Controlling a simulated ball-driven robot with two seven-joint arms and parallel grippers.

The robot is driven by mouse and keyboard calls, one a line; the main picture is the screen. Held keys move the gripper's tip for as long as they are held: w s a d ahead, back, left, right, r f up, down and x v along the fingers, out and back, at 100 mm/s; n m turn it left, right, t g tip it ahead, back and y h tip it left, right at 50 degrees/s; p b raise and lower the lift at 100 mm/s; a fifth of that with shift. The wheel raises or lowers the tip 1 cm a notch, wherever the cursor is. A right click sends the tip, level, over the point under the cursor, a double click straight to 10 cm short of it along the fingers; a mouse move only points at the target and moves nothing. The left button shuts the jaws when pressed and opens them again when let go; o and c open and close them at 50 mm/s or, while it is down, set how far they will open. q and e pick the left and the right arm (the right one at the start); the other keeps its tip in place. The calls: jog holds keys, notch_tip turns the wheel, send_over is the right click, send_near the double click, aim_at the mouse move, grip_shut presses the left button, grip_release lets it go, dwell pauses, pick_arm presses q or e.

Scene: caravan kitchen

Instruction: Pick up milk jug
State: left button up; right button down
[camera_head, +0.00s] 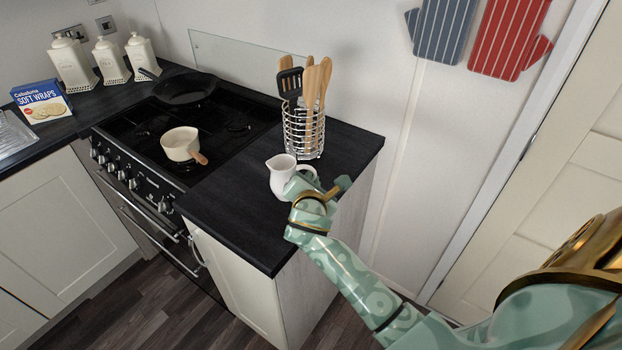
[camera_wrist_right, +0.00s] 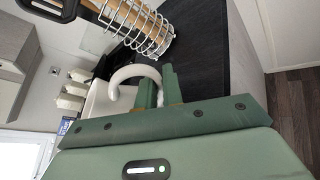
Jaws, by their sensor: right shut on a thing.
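The white milk jug (camera_head: 281,174) is at the right end of the dark counter, below the utensil holder in the head view. My right gripper (camera_head: 312,186) is at the jug's handle side and is shut on the jug's handle. In the right wrist view the jug's curved handle (camera_wrist_right: 134,72) shows beside the green fingers of the right gripper (camera_wrist_right: 158,88). The gripper hides part of the jug, and I cannot tell whether its base touches the counter. My left gripper is not in view.
A wire utensil holder (camera_head: 303,130) with wooden tools stands close behind the jug. A cream saucepan (camera_head: 181,144) and a black frying pan (camera_head: 185,88) sit on the hob. Canisters and a wraps box (camera_head: 41,102) are at the left. Dark counter (camera_head: 232,200) is clear left of the jug.

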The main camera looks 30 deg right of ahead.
jog(key=d+r+p+v, duration=0.1)
jog(key=v, duration=0.9)
jog(key=shift+s+r+p, duration=0.4)
dwell(0.9)
